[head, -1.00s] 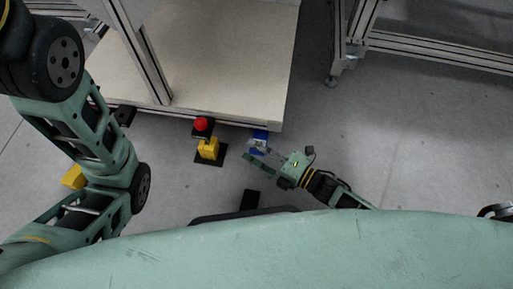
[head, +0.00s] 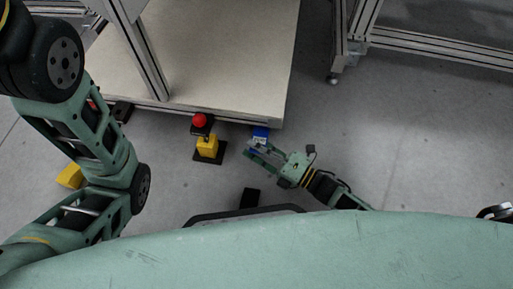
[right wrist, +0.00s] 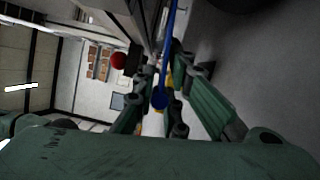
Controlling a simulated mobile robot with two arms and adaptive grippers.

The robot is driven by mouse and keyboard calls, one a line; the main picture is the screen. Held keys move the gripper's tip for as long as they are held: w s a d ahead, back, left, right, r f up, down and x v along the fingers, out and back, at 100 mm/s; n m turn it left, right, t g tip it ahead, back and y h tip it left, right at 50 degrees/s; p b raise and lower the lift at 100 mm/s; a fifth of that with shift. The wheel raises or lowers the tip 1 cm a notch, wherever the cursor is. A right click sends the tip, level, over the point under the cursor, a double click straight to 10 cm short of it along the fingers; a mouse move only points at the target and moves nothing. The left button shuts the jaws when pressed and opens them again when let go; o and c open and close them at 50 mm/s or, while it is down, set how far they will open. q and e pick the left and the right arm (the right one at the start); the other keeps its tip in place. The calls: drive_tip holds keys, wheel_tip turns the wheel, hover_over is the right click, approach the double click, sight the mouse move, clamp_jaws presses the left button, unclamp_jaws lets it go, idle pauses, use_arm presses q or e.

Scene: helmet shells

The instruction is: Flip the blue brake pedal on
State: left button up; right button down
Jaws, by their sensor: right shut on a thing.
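The blue brake pedal (head: 260,133) is low at the front edge of the platform, just right of the yellow post. My right gripper (head: 257,151) reaches it from the lower right and is shut on it. In the right wrist view a blue part (right wrist: 160,98) of the pedal sits between the fingertips of my right gripper (right wrist: 156,100), and a thin blue edge (right wrist: 169,40) runs up from it. The fingers hide part of the pedal. My left arm shows at the left of the head view, but its gripper is not in view.
A yellow post (head: 208,147) with a red button (head: 199,120) stands left of the pedal. The pale platform (head: 225,60) lies behind, with a metal upright (head: 145,50) on it. A metal frame (head: 420,43) stands at the upper right. Grey floor is clear at the right.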

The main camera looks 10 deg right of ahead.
drive_tip(key=shift+w+f+n+b, duration=0.1)
drive_tip(key=shift+f+n+b, duration=0.45)
drive_tip(key=shift+f+n, duration=0.1)
drive_tip(key=c, duration=1.8)
unclamp_jaws()
drive_tip(key=shift+r, duration=0.1)
drive_tip(key=shift+d, duration=0.15)
drive_tip(key=v, duration=1.2)
drive_tip(key=shift+f, duration=0.25)
drive_tip(key=shift+y, duration=0.3)
drive_tip(key=shift+c, duration=0.3)
